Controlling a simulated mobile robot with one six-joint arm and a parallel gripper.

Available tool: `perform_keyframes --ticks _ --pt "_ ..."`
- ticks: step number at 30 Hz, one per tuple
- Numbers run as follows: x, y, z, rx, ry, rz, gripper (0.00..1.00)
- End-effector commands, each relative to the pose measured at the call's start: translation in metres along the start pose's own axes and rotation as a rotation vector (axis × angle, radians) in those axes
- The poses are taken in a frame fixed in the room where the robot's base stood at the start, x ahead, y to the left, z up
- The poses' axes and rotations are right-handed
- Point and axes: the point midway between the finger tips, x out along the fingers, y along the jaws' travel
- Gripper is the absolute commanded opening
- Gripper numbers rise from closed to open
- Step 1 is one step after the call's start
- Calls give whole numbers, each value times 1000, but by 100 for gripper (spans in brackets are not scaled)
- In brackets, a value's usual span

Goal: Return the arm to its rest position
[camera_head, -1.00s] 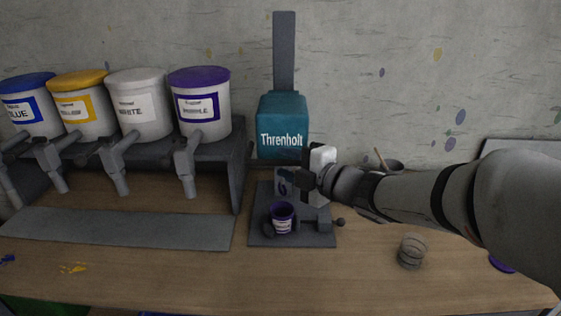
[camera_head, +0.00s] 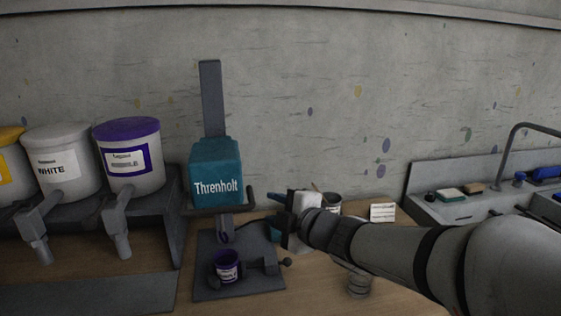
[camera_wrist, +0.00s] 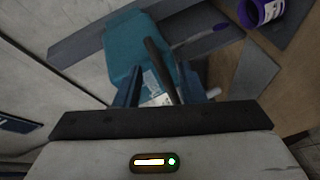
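My arm reaches in from the right in the head view. My gripper (camera_head: 290,228) is beside the teal Threnholt machine (camera_head: 216,174), a little to its right, above the bench. In the wrist view the two dark fingers of my gripper (camera_wrist: 152,95) stand apart, with the teal machine (camera_wrist: 140,45) beyond them. I see nothing held between them. A small purple cup (camera_head: 227,266) with a white label stands upright on the machine's dark base plate (camera_head: 215,290). It also shows at the top right of the wrist view (camera_wrist: 262,10).
Paint tubs stand on a rack at the left, including a white one (camera_head: 62,160) and a purple-lidded one (camera_head: 130,158). A sink (camera_head: 455,203) is at the right.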

Motion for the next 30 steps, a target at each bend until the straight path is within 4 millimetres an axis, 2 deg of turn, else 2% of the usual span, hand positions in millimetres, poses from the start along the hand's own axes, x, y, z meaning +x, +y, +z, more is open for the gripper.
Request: perform_keyframes --ticks 1,3,6,9,11,14,19,24,30 --pt "-11 1 23 84 -114 4 36" --pt "-28 -3 55 222 -277 3 36" --pt "-61 -19 93 440 -501 -5 36" --pt "-99 -45 118 671 -708 -21 36" --pt "-123 -64 126 815 -824 -37 36" --pt "-161 -98 125 1056 -999 -75 36" --pt "-208 -146 100 1393 -1208 -165 36" --pt "-228 -168 76 1564 -1305 -235 36" --pt "-232 -172 70 1598 -1323 -252 36"
